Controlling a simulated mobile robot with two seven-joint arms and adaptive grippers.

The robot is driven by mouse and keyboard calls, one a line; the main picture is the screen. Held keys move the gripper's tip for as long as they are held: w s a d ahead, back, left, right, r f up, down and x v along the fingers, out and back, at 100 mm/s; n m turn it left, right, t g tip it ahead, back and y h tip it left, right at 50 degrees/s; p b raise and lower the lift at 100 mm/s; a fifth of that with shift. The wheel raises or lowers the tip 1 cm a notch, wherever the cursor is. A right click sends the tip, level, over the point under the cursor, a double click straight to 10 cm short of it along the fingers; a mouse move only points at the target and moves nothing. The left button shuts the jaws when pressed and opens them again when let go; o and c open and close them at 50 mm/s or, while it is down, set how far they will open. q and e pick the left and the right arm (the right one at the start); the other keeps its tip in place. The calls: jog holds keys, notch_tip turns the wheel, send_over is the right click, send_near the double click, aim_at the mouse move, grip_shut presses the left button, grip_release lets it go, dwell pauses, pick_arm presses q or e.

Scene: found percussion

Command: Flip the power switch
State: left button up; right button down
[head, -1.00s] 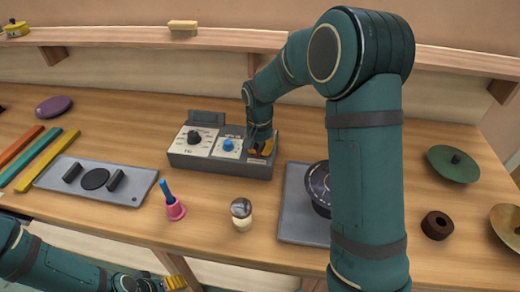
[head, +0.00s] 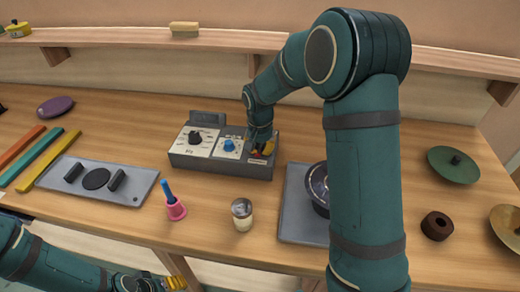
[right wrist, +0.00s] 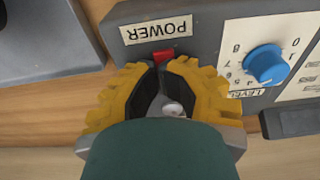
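A grey control box (head: 222,168) stands at the middle of the bench. In the right wrist view, a small red power switch (right wrist: 163,57) sits on it beside a white POWER label (right wrist: 156,30). My right gripper (head: 262,149) has yellow fingers at the box's right end. In the right wrist view the gripper's fingertips (right wrist: 162,68) are close together just below the switch, with nothing seen held between them. I cannot tell whether they touch the switch. The switch's position is unclear. My left gripper (head: 175,282) is at the bottom edge, away from the box; its opening is unclear.
A blue knob (right wrist: 265,64) sits near the switch. A grey tray (head: 295,226) with a dark round object lies right of the box. A pink holder (head: 175,210) and a small jar (head: 242,220) stand in front. A grey plate (head: 130,193) is at left.

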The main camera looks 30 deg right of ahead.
jog(key=shift+w+d+f, duration=0.1)
jog(key=shift+d+f, duration=0.15)
jog(key=shift+d, duration=0.1)
jog(key=shift+r, duration=0.1)
jog(key=shift+d+r+p, duration=0.1)
jog(key=shift+r+p, duration=0.2)
jog(key=r+p, duration=0.3)
jog(key=shift+w+d+r, duration=0.15)
jog(key=shift+w+r, duration=0.2)
pick_arm(q)
jog(key=shift+t, duration=0.3)
jog(key=r, duration=0.1)
jog(key=w+r, duration=0.1)
jog(key=r, duration=0.1)
jog(key=a+r+p, duration=0.1)
jog(key=shift+w+r, duration=0.3)
jog(key=shift+w, duration=0.1)
pick_arm(e)
notch_tip(320, 180, up, 10)
jog(key=w, duration=0.1)
jog(key=shift+w+d, duration=0.15)
jog(key=shift+d, duration=0.1)
jog(key=shift+f, duration=0.1)
